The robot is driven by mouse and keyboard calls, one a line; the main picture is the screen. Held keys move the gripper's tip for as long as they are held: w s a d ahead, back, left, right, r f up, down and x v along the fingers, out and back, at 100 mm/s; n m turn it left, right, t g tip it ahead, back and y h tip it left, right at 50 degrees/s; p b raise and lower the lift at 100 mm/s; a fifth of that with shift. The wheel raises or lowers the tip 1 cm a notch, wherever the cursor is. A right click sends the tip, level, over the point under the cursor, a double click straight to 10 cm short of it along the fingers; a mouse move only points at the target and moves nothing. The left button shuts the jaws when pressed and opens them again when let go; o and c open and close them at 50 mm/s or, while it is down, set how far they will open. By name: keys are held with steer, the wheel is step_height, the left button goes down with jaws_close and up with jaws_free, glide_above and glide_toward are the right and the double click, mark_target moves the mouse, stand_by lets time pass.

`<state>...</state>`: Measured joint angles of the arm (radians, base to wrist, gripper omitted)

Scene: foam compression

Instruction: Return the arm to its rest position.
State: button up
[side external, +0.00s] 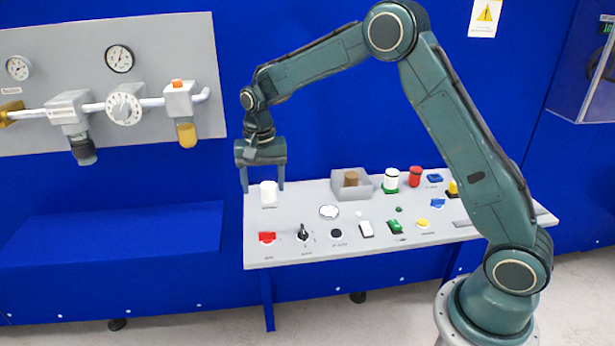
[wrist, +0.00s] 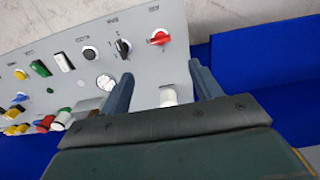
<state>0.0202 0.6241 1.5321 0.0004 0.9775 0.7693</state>
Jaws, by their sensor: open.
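My gripper (side external: 263,188) is open above the left back corner of the grey control panel (side external: 290,252). In the side view, its two fingers point down on either side of a white cylinder (side external: 268,194) that stands upright on the panel. The wrist view shows the fingers apart (wrist: 160,88), with the white cylinder (wrist: 168,97) between them and no finger visibly closed on it. The cylinder's lower part is partly hidden by the gripper body in the wrist view. My arm is bent, its upper links raised.
A grey open box (side external: 368,184) with a brown cylinder (side external: 351,178) stands right of the gripper. White (side external: 391,180) and red (side external: 415,176) cylinders stand further right. A red switch (side external: 267,237) and a black knob (side external: 303,232) sit in front. A blue wall and pipe panel (side external: 30,130) stand behind.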

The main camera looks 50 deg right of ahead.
steer(key=s+r+n+t, duration=0.3)
steer(key=s+r+n, duration=0.1)
steer(key=s+r, duration=1.1)
steer(key=s+a+n+t, duration=0.1)
steer(key=s+n, duration=0.4)
steer(key=s, duration=1.4)
steer(key=shift+r+t, duration=0.15)
steer(key=shift+t, duration=0.65)
steer(key=shift+w, duration=0.1)
